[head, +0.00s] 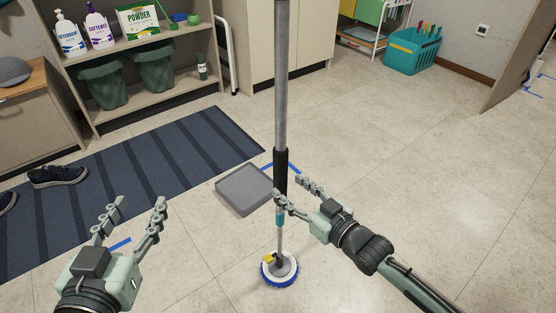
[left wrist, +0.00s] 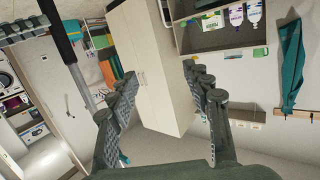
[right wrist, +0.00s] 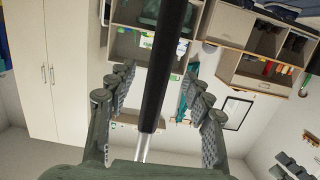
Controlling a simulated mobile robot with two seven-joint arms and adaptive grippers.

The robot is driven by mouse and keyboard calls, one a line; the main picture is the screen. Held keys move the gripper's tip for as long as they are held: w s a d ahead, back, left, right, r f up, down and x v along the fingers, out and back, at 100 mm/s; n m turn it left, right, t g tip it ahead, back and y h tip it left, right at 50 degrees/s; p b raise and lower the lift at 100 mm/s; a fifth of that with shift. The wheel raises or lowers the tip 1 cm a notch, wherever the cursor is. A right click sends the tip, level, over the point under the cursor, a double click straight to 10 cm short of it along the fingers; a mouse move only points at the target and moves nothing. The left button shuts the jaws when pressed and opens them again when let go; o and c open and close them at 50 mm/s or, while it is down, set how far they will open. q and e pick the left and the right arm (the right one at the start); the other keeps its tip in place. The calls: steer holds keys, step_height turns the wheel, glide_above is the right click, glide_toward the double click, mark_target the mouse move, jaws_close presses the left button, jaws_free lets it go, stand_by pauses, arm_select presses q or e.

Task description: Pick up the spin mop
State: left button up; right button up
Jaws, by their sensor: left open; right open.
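The spin mop stands upright in the middle of the head view, with a grey pole (head: 281,90), a black grip section and a round white head with blue bristles (head: 280,268) on the floor. My right gripper (head: 288,187) is open at the lower end of the black grip. In the right wrist view the black grip (right wrist: 165,75) runs between the spread fingers (right wrist: 157,85). My left gripper (head: 141,203) is open and empty, low at the left and apart from the mop. The mop pole (left wrist: 62,40) also shows in the left wrist view, left of the fingers (left wrist: 160,75).
A grey square tray (head: 245,189) lies on the floor just behind the mop. A striped blue rug (head: 150,165) with shoes (head: 58,176) is at the left. Shelves with bottles (head: 97,25) and bins stand behind. A teal basket (head: 412,52) is at the back right. The right floor is clear.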

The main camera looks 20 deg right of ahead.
mark_target(284, 183)
steer(key=b+x, duration=0.1)
steer(key=x, duration=0.4)
steer(key=shift+f, duration=0.2)
arm_select(q)
steer(key=r, duration=0.1)
steer(key=d+r+t+h, duration=0.1)
steer(key=r, duration=0.1)
steer(key=d+r+t, duration=0.1)
steer(key=shift+d+r+h, duration=0.15)
steer(key=shift+r+h, duration=0.15)
steer(key=shift+r, duration=0.05)
arm_select(e)
steer(key=shift+c, duration=0.4)
jaws_close()
steer(key=shift+r, duration=0.2)
